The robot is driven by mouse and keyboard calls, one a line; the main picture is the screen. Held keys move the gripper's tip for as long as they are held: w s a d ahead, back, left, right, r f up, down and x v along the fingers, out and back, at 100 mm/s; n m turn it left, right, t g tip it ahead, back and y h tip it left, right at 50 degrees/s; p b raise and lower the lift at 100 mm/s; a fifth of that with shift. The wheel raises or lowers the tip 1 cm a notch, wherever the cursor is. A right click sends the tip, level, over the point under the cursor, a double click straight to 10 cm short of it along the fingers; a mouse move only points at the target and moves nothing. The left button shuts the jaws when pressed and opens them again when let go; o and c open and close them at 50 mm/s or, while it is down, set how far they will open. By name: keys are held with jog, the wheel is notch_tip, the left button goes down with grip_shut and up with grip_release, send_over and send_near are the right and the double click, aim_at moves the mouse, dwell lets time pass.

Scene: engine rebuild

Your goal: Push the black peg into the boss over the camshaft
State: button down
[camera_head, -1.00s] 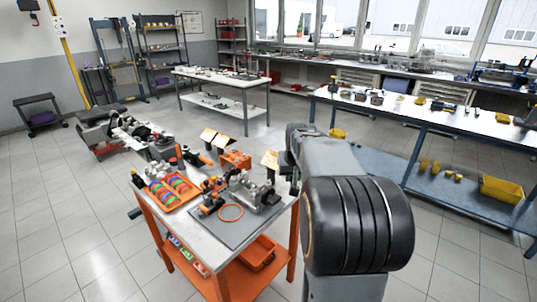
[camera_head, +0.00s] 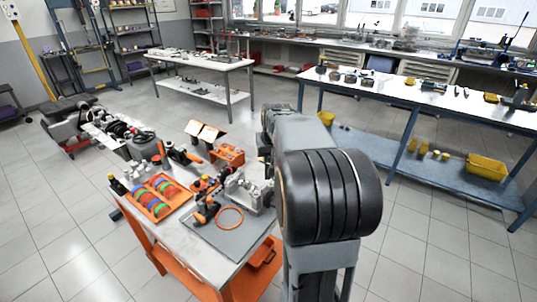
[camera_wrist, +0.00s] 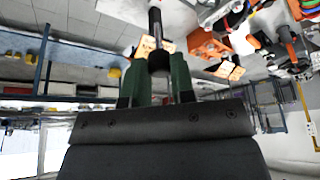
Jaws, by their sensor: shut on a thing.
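In the wrist view my gripper (camera_wrist: 158,72) has its two green fingers closed around a black peg (camera_wrist: 158,60). The peg's thin shaft sticks out beyond the fingertips, toward the top of the picture. In the head view my own arm hides the gripper and peg. A grey metal engine part (camera_head: 248,190) stands on the cart at the centre, just left of my arm. The boss and the camshaft are too small to make out. The peg is held in the air, apart from the engine part as far as I can tell.
The orange cart (camera_head: 170,236) also carries an orange tray (camera_head: 158,212) of coloured rings, an orange ring (camera_head: 230,218) on a grey mat and several tools. A long blue workbench (camera_head: 402,96) stands at the right.

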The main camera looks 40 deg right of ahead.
jog(key=b, duration=0.4)
send_over(270, 183)
jog(key=s, duration=0.1)
jog(key=shift+s+a+f, duration=0.1)
jog(key=shift+a+f, duration=0.05)
jog(key=shift+f, duration=1.25)
jog(key=shift+a+f, duration=0.1)
jog(key=shift+f, duration=1.25)
jog(key=shift+s+f+b, duration=0.1)
jog(key=shift+f+b, duration=1.55)
jog(key=shift+f, duration=0.5)
jog(key=c, duration=1.2)
grip_release()
jog(key=shift+r, duration=0.3)
jog(key=shift+r+p, duration=1.15)
jog(key=shift+r, duration=0.05)
